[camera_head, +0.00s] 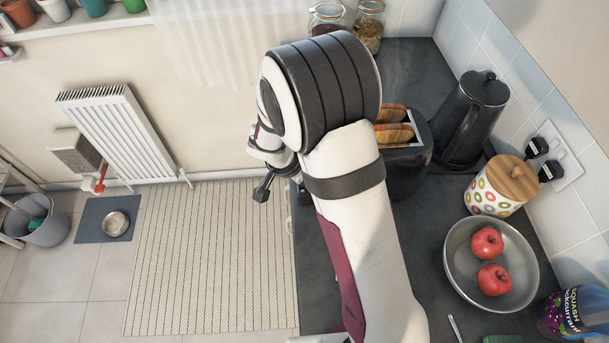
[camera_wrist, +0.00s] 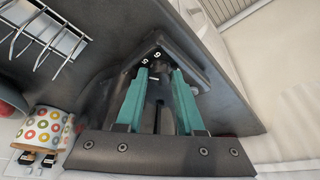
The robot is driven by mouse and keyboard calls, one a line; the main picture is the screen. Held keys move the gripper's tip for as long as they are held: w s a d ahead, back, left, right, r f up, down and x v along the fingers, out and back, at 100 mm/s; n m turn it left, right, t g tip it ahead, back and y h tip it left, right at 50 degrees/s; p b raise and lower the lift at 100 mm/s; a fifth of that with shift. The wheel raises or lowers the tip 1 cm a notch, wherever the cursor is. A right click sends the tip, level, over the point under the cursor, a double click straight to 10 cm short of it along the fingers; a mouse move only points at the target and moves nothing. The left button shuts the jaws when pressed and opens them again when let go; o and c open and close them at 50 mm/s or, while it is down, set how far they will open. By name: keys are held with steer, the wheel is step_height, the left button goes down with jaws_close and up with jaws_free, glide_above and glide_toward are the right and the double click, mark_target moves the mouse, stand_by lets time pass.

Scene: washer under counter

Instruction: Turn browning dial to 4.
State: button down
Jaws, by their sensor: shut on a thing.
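The black toaster (camera_head: 407,170) stands on the dark counter with two slices of toast in its slots. My arm covers much of it in the head view. In the wrist view the toaster's dark face (camera_wrist: 196,62) shows the white numerals 5 and 6 just beyond my fingertips. My gripper (camera_wrist: 161,78) has its teal fingers shut on the dark browning dial (camera_wrist: 158,92), one on each side. A small pale mark shows between the fingertips, too small to read surely. The numeral 4 is not visible. The dial is hidden in the head view.
Glass jars (camera_head: 369,28) stand behind. A wire rack (camera_wrist: 45,42) shows in the wrist view. Open floor lies left of the counter.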

steer(key=n, duration=0.2)
steer(key=n+t+y, duration=0.1)
steer(key=n, duration=0.1)
steer(key=n+y, duration=0.1)
steer(key=n, duration=0.1)
steer(key=shift+s+d, duration=0.1)
steer(key=shift+d, duration=0.15)
steer(key=shift+n, duration=0.4)
steer(key=c, duration=0.5)
jaws_free()
steer(key=v, duration=1.6)
steer(key=shift+s+d+f, duration=0.1)
steer(key=shift+s+d, duration=0.05)
steer(key=shift+s, duration=0.05)
